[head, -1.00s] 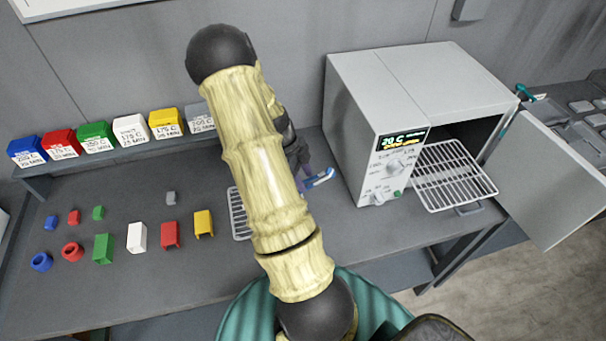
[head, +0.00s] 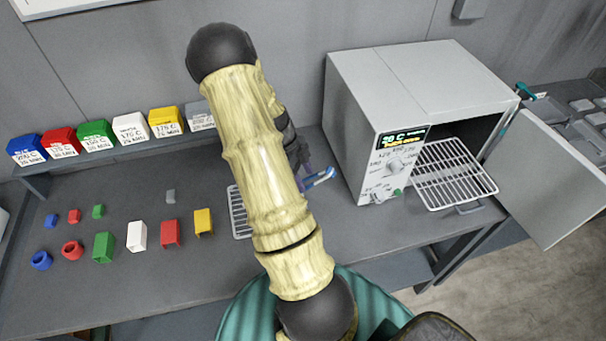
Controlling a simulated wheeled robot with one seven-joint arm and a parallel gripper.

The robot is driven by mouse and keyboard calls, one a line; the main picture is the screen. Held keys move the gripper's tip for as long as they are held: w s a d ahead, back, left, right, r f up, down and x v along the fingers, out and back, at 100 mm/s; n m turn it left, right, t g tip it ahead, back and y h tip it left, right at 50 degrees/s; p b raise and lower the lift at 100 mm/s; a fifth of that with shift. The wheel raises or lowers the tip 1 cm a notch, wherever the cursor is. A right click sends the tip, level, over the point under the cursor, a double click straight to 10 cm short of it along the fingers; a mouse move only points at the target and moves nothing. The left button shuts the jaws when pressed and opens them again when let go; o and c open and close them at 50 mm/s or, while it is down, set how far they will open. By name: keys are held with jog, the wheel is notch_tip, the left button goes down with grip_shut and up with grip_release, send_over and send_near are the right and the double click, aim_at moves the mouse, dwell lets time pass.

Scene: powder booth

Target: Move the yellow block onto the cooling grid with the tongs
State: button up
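The yellow block (head: 203,222) stands on the grey table at the right end of a row of coloured parts. The cooling grid (head: 240,213) lies on the table just right of it, mostly hidden behind my arm. My gripper is behind my arm, and its fingers cannot be made out. A blue tool end (head: 319,178), perhaps part of the tongs, shows beside my arm, left of the oven. I cannot tell whether it is held.
The oven (head: 415,100) stands at the right with its door (head: 555,180) open and a wire rack (head: 455,180) pulled out. Coloured labelled boxes (head: 95,135) line a shelf at the back left. Red, white, green and blue parts (head: 136,236) stand left of the yellow block.

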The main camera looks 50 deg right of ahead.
jog(key=shift+r, duration=0.1)
notch_tip(320, 180, up, 8)
jog(key=p, duration=0.5)
jog(key=shift+p, duration=0.3)
dwell(0.5)
jog(key=shift+s, duration=0.1)
jog(key=shift+c, duration=0.9)
